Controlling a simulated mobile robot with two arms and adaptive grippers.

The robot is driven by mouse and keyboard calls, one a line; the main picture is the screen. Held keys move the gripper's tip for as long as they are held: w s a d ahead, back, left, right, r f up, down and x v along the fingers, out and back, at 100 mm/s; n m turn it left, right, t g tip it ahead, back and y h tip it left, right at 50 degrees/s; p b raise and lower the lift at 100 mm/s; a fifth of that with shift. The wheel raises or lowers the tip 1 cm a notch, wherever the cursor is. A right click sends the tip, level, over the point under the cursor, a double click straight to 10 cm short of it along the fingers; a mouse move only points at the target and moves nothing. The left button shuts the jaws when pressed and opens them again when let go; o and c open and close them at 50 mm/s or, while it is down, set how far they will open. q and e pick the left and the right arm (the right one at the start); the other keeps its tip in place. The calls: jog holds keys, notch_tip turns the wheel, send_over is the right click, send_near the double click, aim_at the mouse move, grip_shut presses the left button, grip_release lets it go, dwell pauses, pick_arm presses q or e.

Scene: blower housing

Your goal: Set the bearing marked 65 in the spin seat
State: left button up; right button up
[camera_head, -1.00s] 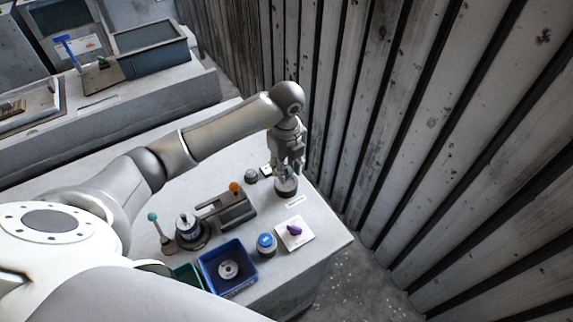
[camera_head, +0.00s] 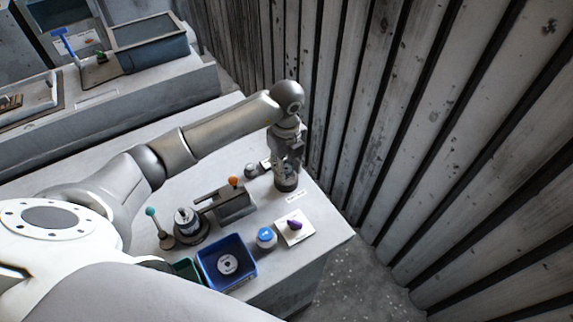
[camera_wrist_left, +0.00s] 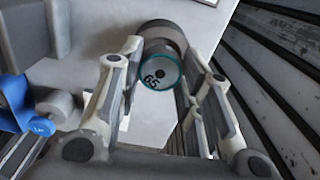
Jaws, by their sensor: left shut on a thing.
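My left gripper (camera_head: 287,175) is over the far right part of the table, with its fingers pointing down. It is shut on the bearing marked 65 (camera_wrist_left: 160,73), a round piece with a teal rim and a dark centre, seen end-on between the fingers in the left wrist view. A wider dark grey cylinder (camera_wrist_left: 165,33) shows just beyond the bearing; I cannot tell whether the two touch. In the head view a short dark round piece (camera_head: 286,186) shows right below the fingers, partly hidden by them. I cannot tell for sure which part is the spin seat. My right gripper is not in view.
A slatted wall (camera_head: 400,120) rises at the right.

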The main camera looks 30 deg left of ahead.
pick_arm(q)
jog(key=shift+f+b, duration=0.6)
jog(key=shift+f, duration=0.25)
dwell(1.2)
jog(key=o, duration=1.1)
jog(key=shift+o, duration=0.2)
jog(key=o, duration=0.4)
jog(key=shift+r+p, duration=2.75)
jog(key=shift+r, duration=1.05)
jog(key=shift+f, duration=0.1)
